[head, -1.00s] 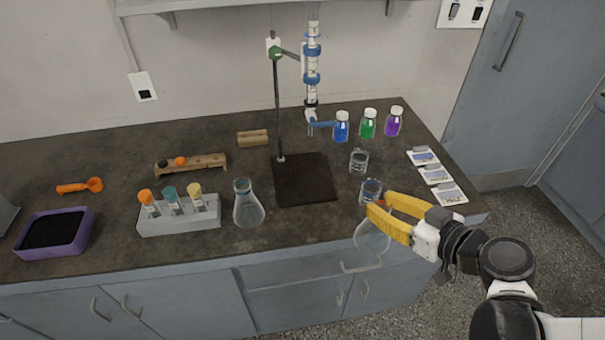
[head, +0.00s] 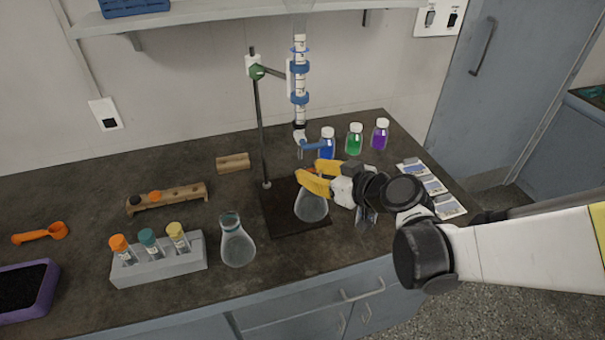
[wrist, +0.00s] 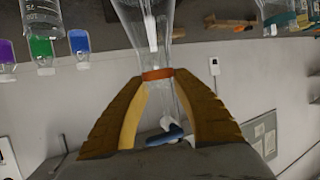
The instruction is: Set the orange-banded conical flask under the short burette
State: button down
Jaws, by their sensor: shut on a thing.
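The orange-banded conical flask (head: 311,208) is clear glass. My gripper (head: 304,182) has its yellow fingers shut around the flask's neck. In the wrist view, where the scene looks upside down, the fingers (wrist: 158,88) close at the orange band (wrist: 158,74). The flask looks upright over the dark stand base (head: 283,226); I cannot tell whether it touches it. One burette (head: 299,85), with blue rings, hangs clamped on the stand above and behind the flask. Its blue stopcock (head: 314,145) also shows beyond the neck in the wrist view (wrist: 165,136).
A second conical flask (head: 238,245) stands left of the stand base. A tube rack (head: 160,266) is further left. Blue, green (head: 354,142) and purple bottles stand behind my gripper, with cards (head: 447,206) at the right edge. The stand's rod (head: 261,130) rises just left.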

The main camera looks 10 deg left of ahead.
jog(key=shift+w+a+f+b, duration=0.65)
jog(key=shift+a+f+b, duration=0.1)
jog(key=shift+a+f, duration=0.15)
jog(key=shift+w+a+f+b, duration=0.65)
jog(key=shift+a+f+b, duration=0.05)
jog(key=shift+a+f, duration=0.15)
jog(key=shift+f, duration=0.1)
jog(key=c, duration=1.1)
grip_release()
